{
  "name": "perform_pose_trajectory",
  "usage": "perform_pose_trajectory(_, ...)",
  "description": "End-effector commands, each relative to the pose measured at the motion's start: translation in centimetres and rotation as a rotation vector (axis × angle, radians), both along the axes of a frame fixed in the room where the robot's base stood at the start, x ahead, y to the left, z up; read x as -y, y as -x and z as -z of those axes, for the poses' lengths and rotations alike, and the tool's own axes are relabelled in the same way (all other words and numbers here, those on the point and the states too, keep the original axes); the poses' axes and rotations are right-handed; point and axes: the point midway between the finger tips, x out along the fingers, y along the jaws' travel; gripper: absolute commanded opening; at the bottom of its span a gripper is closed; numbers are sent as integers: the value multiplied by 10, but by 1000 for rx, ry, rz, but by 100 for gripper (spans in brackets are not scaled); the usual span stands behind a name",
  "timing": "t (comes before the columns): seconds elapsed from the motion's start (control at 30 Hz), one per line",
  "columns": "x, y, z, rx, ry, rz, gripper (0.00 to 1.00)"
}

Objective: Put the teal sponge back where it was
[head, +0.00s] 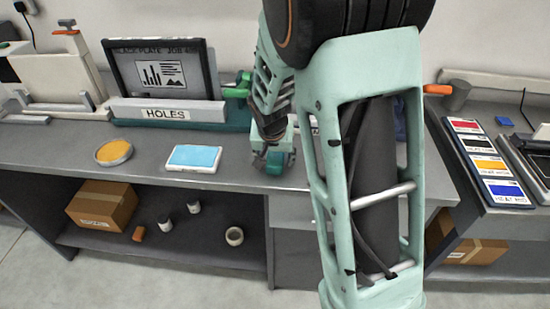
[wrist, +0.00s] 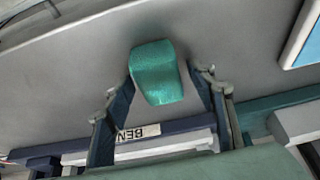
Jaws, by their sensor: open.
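The teal sponge (wrist: 157,72) lies on the grey bench top in the wrist view, at the upper middle. My gripper (wrist: 163,84) is open, with one finger on each side of the sponge and visible gaps between them. In the head view my gripper (head: 270,160) is low over the bench behind my arm. A teal patch shows by the fingers there, but I cannot tell sponge from gripper. The sponge's underside is hidden.
A blue pad (head: 194,158) and a round orange-yellow dish (head: 114,152) lie left on the bench. The HOLES stand (head: 167,111) is behind them. A labelled blue bar (wrist: 137,133) is near the fingers. Colour cards (head: 487,160) lie right.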

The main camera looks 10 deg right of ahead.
Motion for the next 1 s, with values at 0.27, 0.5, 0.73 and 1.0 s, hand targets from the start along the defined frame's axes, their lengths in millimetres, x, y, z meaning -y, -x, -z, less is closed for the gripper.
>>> perform_pose_trajectory(0.27,-4,8,-26,5,-1,-2,51)
perform_pose_trajectory(0.5,-9,25,-68,6,-2,-3,51)
perform_pose_trajectory(0.73,-13,39,-100,4,-1,0,51)
perform_pose_trajectory(1.0,-15,45,-113,0,0,0,51)
